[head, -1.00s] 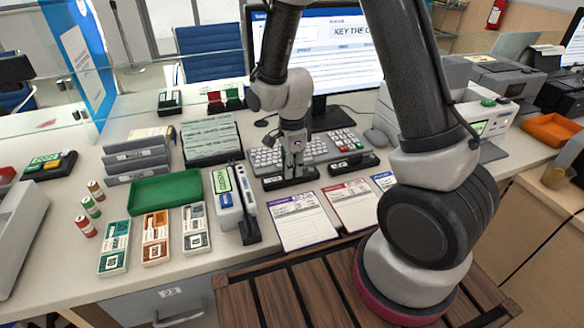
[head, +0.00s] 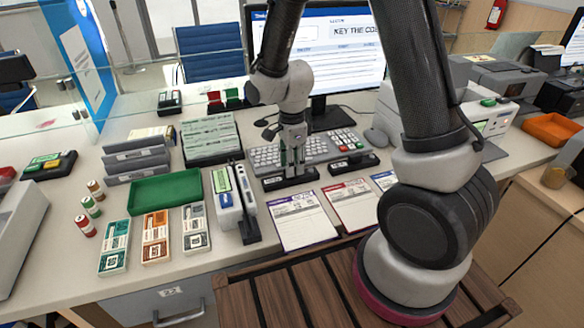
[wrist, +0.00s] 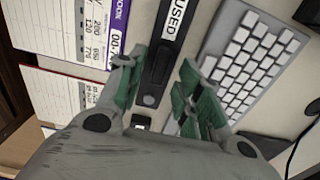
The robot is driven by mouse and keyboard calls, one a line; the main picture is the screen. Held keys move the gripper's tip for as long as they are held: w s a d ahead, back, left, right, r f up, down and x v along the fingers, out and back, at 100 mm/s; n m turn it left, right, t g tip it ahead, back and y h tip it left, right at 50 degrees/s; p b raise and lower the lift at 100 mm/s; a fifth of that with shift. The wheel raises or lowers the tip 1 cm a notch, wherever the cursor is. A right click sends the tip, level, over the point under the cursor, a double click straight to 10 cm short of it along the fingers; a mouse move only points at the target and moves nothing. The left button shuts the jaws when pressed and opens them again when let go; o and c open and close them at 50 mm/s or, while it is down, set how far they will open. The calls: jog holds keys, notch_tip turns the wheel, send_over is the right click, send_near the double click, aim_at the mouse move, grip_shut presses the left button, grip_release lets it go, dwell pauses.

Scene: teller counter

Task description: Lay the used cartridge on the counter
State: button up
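My gripper (wrist: 158,88) has green-padded fingers spread apart, with nothing held between them. It also shows in the head view (head: 292,162), pointing down over the counter (head: 185,262) in front of the keyboard. Below and between the fingers lies a long black piece (wrist: 160,70) with a white label reading "USED". In the head view it is the black piece (head: 282,183) under the gripper. The frames do not show clearly whether this is a cartridge or a holder for one.
A similar black piece (head: 362,165) lies to the right. The keyboard (head: 262,158) and monitor (head: 350,80) are behind. Printed forms (head: 302,222) lie in front. A white device (head: 226,208) and an upright black part (head: 248,220) stand left, beside a green tray (head: 165,192).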

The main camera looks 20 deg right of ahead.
jog(key=s+d+r+n+t, duration=0.1)
jog(key=d+r+n, duration=0.1)
jog(key=r, duration=0.6)
jog(key=s+d+r+n, duration=0.2)
jog(key=r, duration=0.6)
jog(key=s+d+r+n+t, duration=0.1)
jog(key=s+d+r+n, duration=0.4)
jog(key=s+n, duration=0.2)
jog(key=s+d+r+n+t, duration=0.2)
jog(key=s+d+r+n, duration=0.3)
jog(key=s+n, duration=0.2)
jog(key=shift+s+d+r, duration=0.25)
jog(key=shift+s, duration=0.75)
